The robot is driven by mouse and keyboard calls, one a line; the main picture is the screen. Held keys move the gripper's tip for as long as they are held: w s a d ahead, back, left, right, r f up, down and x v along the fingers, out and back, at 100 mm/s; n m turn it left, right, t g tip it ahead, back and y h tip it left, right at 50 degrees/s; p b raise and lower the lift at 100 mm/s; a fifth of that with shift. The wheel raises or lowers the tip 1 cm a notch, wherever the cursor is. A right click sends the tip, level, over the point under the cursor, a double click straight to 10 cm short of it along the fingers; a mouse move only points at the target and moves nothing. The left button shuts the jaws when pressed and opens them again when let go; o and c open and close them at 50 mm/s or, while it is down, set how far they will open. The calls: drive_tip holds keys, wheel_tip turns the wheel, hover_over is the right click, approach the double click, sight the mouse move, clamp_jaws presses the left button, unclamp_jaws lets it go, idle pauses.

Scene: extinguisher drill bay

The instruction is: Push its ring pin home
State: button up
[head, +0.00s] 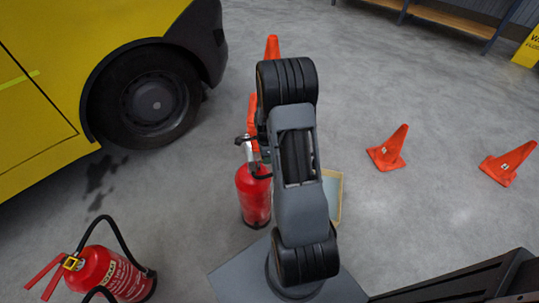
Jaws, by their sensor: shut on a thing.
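A red fire extinguisher (254,198) stands upright on the floor in the middle, left of my arm. Its head has a silvery part and an orange-red part rising above it. My gripper (246,140) shows only as small dark parts at the extinguisher's head. The rest of it is hidden behind my arm. It is shut at the head, at the ring pin's place. The pin is too small and covered to make out, so its depth cannot be told.
A second red extinguisher (108,272) with a black hose is at lower left. A yellow vehicle (40,110) with a dark wheel (148,103) fills the upper left. Orange cones stand right (388,150), far right (508,163) and behind my arm (272,47). Floor between the right cones is clear.

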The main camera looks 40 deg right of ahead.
drive_tip(key=shift+w+a, duration=0.3)
drive_tip(key=shift+a, duration=0.5)
drive_tip(key=shift+a, duration=0.1)
drive_tip(key=shift+p, duration=0.4)
idle(4.5)
drive_tip(key=shift+w+a, duration=0.15)
idle(0.5)
drive_tip(key=o, duration=1.2)
drive_tip(key=shift+c, duration=0.2)
wheel_tip(320, 180, up, 14)
drive_tip(key=p, duration=0.3)
drive_tip(key=shift+p, duration=0.3)
